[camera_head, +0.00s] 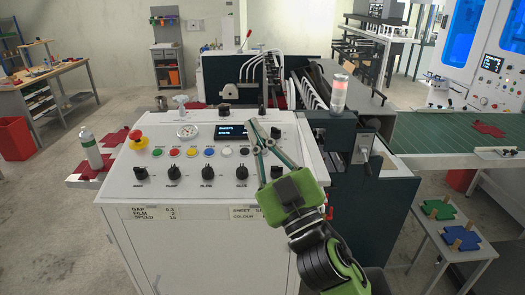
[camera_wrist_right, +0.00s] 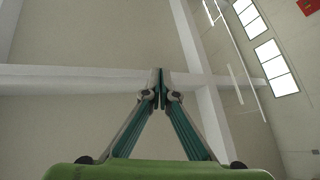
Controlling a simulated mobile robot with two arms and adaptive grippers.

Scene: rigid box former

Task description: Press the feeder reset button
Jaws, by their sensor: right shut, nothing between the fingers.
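The white control panel (camera_head: 125,178) carries a row of small round buttons: green (camera_head: 157,152), red (camera_head: 174,152), yellow (camera_head: 191,152), blue (camera_head: 209,152), white (camera_head: 226,152) and black (camera_head: 244,151). Their labels are too small to read, so I cannot tell which is the feeder reset button. My right gripper (camera_head: 256,142) is shut and empty over the panel's right part, beside the black button and the display (camera_head: 230,132). I cannot tell whether its tips touch the panel. In the right wrist view the closed fingertips (camera_wrist_right: 160,88) meet against walls and ceiling beams. My left gripper is out of view.
A red mushroom button (camera_head: 138,137) on yellow and a gauge (camera_head: 187,131) sit on the panel's left. Black knobs (camera_head: 207,171) line its front.

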